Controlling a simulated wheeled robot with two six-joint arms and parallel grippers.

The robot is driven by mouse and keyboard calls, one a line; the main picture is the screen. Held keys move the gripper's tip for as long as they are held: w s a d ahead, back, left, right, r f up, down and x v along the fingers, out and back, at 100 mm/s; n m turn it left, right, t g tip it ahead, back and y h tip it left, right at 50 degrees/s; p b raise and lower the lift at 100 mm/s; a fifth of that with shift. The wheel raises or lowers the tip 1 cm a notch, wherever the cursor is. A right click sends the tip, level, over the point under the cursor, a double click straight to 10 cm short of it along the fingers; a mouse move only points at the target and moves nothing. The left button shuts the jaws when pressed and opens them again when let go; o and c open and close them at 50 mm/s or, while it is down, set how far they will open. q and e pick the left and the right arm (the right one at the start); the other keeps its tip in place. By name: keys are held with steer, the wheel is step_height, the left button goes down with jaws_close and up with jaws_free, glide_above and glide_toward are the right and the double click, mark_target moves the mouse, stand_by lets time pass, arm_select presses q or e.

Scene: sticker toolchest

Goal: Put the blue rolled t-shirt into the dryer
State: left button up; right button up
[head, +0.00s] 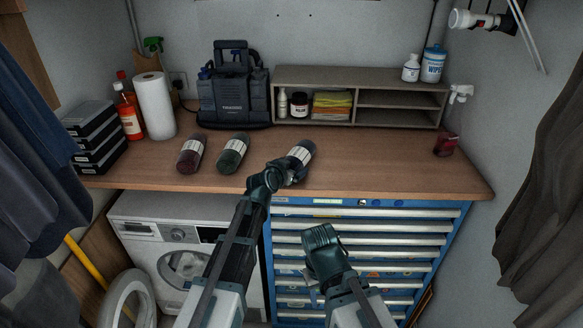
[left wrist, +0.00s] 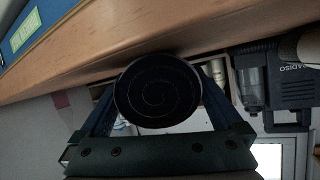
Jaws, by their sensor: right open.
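The blue rolled t-shirt (head: 301,152) is a dark roll with a white label band, at the front middle of the wooden counter. My left gripper (head: 288,172) is at its near end. In the left wrist view, the roll's spiral end (left wrist: 157,92) sits between the two fingers, which press against its sides. I cannot tell whether the roll is lifted. The white dryer (head: 145,211) stands below the counter at left, its round door (head: 112,302) swung open to the left. My left arm hides its right part. My right gripper (head: 322,242) is open and empty before the drawers.
A dark red roll (head: 190,154) and a green roll (head: 232,153) lie left on the counter (head: 400,175). A blue drawer chest (head: 440,255) stands below at right. A yellow pole (head: 88,262) leans beside the dryer. The counter's right half is mostly clear.

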arm_select(q)
steer(key=shift+r, duration=0.2)
steer(key=p+v, duration=0.4)
steer(key=v, duration=0.8)
steer(key=shift+p, duration=0.4)
